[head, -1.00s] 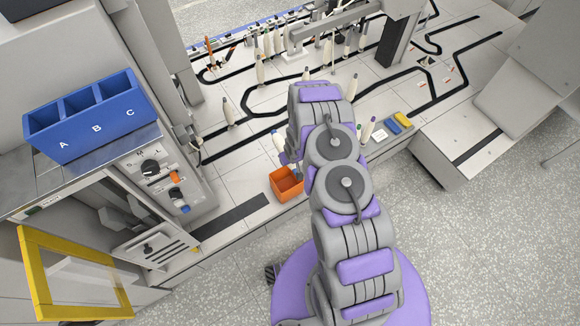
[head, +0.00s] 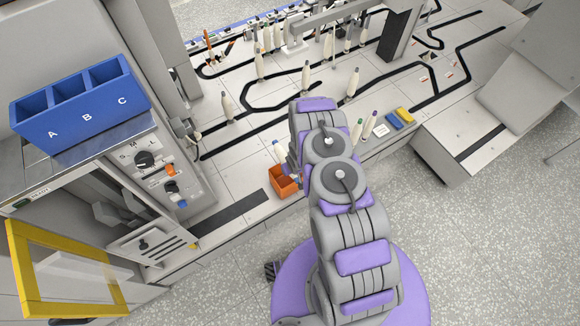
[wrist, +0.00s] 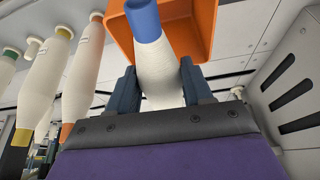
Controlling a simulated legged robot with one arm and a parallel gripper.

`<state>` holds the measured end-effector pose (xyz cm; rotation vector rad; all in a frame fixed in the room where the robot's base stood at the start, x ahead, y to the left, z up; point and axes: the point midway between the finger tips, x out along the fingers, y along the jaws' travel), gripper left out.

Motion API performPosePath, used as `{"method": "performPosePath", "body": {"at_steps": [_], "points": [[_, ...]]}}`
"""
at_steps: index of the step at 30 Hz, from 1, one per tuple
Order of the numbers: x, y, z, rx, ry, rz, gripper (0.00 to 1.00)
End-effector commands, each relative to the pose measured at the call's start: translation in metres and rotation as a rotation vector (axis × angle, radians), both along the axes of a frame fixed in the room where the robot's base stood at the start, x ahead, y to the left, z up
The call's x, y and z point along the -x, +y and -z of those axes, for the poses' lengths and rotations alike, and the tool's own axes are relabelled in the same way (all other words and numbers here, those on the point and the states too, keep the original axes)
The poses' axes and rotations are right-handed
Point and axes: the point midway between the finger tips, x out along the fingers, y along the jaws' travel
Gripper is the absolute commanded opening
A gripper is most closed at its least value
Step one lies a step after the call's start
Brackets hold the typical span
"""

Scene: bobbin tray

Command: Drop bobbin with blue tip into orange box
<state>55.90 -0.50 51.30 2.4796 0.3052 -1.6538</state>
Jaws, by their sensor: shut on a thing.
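The bobbin (wrist: 160,70) is white with a blue tip (wrist: 142,17). In the wrist view it stands between the two dark fingers of my gripper (wrist: 161,88), which is shut on it. The orange box (wrist: 206,22) shows open behind the bobbin, at the top of the wrist view. In the head view the orange box (head: 283,183) sits on the near edge of the table, left of my arm.
Several other bobbins stand on the table, among them a white one (head: 227,107) and one with a purple tip (head: 370,124). A blue A-B-C bin (head: 85,115) is at left. Blue and yellow blocks (head: 399,119) lie at right.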

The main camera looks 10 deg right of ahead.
Motion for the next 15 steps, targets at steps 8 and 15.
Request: {"method": "performPosePath", "body": {"at_steps": [8, 15], "points": [[0.0002, 0.0002, 0.0026, 0.001, 0.0, 0.0, 0.11], [0.0003, 0.0002, 0.0027, 0.0, 0.001, 0.0, 0.71]]}}
